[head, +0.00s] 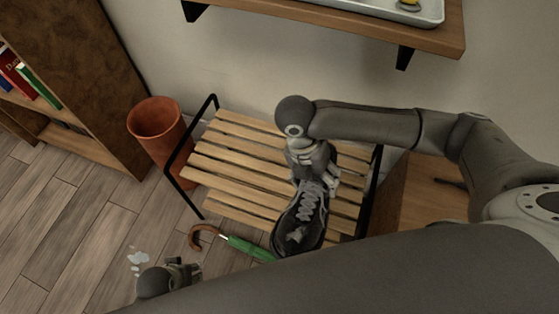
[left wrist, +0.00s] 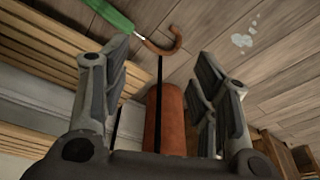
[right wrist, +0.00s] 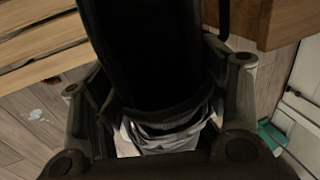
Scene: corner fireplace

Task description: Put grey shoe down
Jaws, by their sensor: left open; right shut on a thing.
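The grey shoe (head: 302,218) is dark grey with pale laces. In the right wrist view the shoe (right wrist: 150,50) fills the middle between the fingers. I cannot tell whether its sole touches the slats. My left gripper (head: 190,272) is open and empty, low in front of the bench; its spread fingers show in the left wrist view (left wrist: 160,95).
A green umbrella (head: 245,247) with a brown hooked handle lies by the bench's front edge. A terracotta pot (head: 158,130) stands left of the bench, near a bookcase (head: 75,75). A shelf (head: 350,22) with a tray (head: 425,12) hangs above. The bench's left slats are clear.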

